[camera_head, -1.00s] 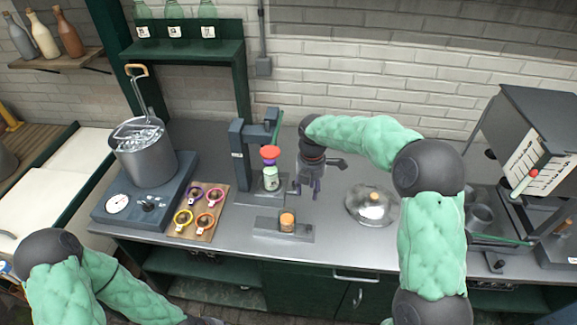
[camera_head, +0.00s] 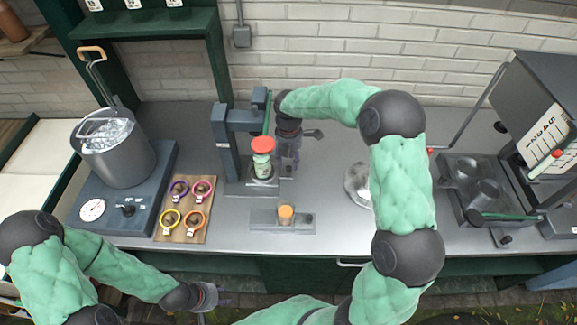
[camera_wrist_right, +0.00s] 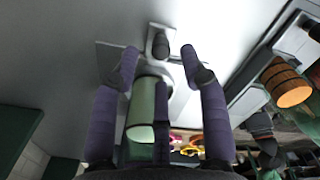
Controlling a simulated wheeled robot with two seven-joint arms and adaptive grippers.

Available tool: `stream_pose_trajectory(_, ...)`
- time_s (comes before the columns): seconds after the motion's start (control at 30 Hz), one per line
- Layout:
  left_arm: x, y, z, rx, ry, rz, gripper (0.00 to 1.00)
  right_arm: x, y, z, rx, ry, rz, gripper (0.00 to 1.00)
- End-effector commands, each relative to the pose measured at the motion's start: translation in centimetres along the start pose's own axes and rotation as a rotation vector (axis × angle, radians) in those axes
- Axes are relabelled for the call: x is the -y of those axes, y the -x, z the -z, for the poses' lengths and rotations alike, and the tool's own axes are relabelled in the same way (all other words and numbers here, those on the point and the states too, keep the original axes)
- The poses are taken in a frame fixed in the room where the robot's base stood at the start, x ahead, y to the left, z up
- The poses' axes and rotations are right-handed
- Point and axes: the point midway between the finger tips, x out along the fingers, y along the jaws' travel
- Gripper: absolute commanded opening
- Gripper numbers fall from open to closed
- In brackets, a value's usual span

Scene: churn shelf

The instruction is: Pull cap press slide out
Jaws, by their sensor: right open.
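The cap press (camera_head: 226,150) is a dark blue-grey stand on the counter. A pale green jar (camera_head: 262,165) with a red top stands on its base (camera_head: 240,187). A small dark knob on a plate shows in the right wrist view (camera_wrist_right: 160,45); I take it to be the slide's handle. My right gripper (camera_head: 288,158) is just right of the jar. In the wrist view its purple fingers (camera_wrist_right: 160,62) are apart, with the jar (camera_wrist_right: 143,108) and knob showing between them; contact is unclear. My left gripper (camera_head: 208,298) is low, before the counter's front edge; its jaws are unclear.
A plate with an orange piece (camera_head: 285,214) lies in front of the press. A glass dome (camera_head: 357,186) is right, partly behind my right arm.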

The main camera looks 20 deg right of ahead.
Motion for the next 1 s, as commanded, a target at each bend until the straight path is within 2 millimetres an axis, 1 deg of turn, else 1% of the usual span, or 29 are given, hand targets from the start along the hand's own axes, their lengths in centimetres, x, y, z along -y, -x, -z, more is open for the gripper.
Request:
stream_pose_trajectory(0.03,0.1,-0.3,0.0,0.0,0.0,0.0,0.4,0.1,-1.0,0.0,-0.002,0.0,0.003,0.45)
stream_pose_trajectory(0.2,0.2,-0.6,0.0,0.0,0.0,0.0,0.4,0.1,-2.8,0.0,-0.001,0.0,0.002,0.45)
stream_pose_trajectory(0.33,0.2,-0.6,0.0,0.0,0.0,0.0,0.4,0.0,-3.3,0.0,-0.001,0.0,0.0,0.45)
stream_pose_trajectory(0.6,0.2,-0.6,0.0,0.0,0.0,0.0,0.4,0.0,-3.4,0.0,-0.001,0.0,0.0,0.45)
stream_pose_trajectory(0.63,0.2,-0.6,0.0,0.0,0.0,0.0,0.4,0.0,-3.4,0.0,-0.001,0.0,0.0,0.42)
stream_pose_trajectory(0.67,0.2,-0.6,0.0,0.0,0.0,0.0,0.4,0.0,-3.4,0.0,-0.001,0.0,0.0,0.33)
stream_pose_trajectory(0.7,0.2,-0.6,0.1,-0.001,0.0,0.0,0.4,0.0,-3.4,0.0,-0.001,0.0,0.0,0.22)
stream_pose_trajectory(0.77,0.2,-0.6,0.1,-0.001,0.0,0.0,0.4,0.0,-3.4,0.0,-0.001,0.0,0.0,0.05)
stream_pose_trajectory(0.8,0.2,-0.6,0.1,0.0,0.0,0.0,0.4,0.0,-3.4,0.0,-0.001,0.0,0.0,0.0)
stream_pose_trajectory(1.0,0.2,-0.6,0.0,0.0,0.0,0.0,0.4,0.1,-3.4,0.0,-0.001,0.0,0.001,0.0)
